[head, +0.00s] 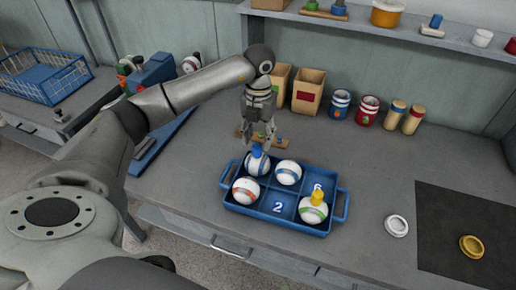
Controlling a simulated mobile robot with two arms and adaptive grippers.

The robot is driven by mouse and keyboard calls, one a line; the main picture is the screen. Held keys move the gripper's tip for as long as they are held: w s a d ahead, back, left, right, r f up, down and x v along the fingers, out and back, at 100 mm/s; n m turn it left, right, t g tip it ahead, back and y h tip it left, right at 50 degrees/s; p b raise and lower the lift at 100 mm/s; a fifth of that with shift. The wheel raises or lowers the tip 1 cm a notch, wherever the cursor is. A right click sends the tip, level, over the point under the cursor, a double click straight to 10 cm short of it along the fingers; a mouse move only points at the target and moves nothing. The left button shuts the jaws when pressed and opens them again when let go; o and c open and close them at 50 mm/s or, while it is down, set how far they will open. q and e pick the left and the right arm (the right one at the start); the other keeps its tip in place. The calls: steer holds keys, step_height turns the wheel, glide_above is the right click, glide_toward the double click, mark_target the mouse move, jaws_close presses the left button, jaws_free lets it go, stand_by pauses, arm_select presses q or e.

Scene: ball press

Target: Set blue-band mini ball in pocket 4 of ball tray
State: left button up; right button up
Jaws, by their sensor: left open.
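The blue ball tray (282,216) stands on the bench, with its numbers 2 and 6 readable on bare pocket floors. A white ball with a blue band and a blue knob on top (257,166) sits in the back left pocket; its number is hidden. My left gripper (261,142) is open just above this ball, with its fingertips close to the knob. I cannot tell whether they touch. Another blue-banded white ball (288,173) sits in the back middle pocket. My right gripper is out of view.
An orange-banded ball (245,190) and a green-banded ball with a yellow knob (313,212) fill the front corner pockets. Behind stand cardboard boxes (309,92), jars (367,112) and cylinders.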

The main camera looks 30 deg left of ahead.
arm_select(q)
step_height(320, 180, up, 7)
steer(key=b, duration=0.1)
steer(key=shift+w, duration=0.15)
stand_by(0.4)
